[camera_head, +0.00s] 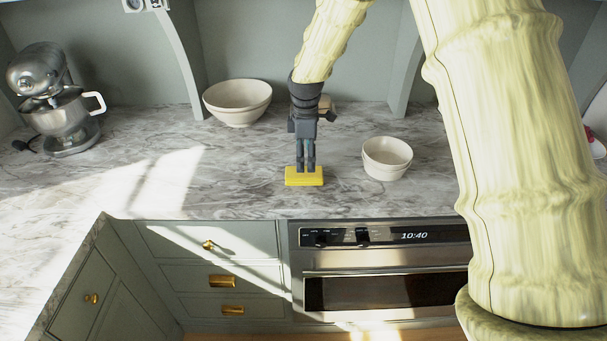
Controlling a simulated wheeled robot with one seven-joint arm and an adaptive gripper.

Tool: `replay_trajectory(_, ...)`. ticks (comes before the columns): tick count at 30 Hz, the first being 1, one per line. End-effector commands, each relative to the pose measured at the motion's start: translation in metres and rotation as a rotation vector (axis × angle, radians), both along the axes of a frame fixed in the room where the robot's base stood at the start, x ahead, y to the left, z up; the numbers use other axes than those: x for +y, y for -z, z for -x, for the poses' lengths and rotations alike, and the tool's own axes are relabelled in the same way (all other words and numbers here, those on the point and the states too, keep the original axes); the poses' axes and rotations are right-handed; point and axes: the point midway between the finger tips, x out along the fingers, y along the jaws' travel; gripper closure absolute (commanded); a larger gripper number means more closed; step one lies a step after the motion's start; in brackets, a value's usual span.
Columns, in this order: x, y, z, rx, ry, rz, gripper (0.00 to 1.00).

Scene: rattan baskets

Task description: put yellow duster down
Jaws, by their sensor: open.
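The yellow duster (304,178) is a small flat yellow block. It appears to lie on the marble countertop (240,190), near the front edge and above the oven. My gripper (305,168) points straight down directly over the duster, with its dark fingers open. The fingertips are at the duster's top or just behind it; I cannot tell whether they touch it.
A small cream bowl (387,160) stands to the right of my gripper. A larger cream bowl (238,103) stands behind and to the left. A stand mixer (57,100) is at the far left. A small tan object (325,104) is partly hidden behind my gripper. The counter left of the duster is clear.

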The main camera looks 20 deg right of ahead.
Motion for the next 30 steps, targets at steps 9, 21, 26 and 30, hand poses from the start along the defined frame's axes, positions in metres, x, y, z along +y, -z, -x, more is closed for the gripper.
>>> replay_trajectory(9,0.002,0.016,-0.003,0.001,-0.002,0.001,0.17)
replay_trajectory(21,0.003,0.054,-0.007,0.0,-0.003,0.0,0.17)
replay_trajectory(26,0.003,0.057,-0.007,-0.001,-0.003,0.0,0.17)
replay_trajectory(30,0.003,0.057,-0.007,-0.001,-0.003,0.0,0.19)
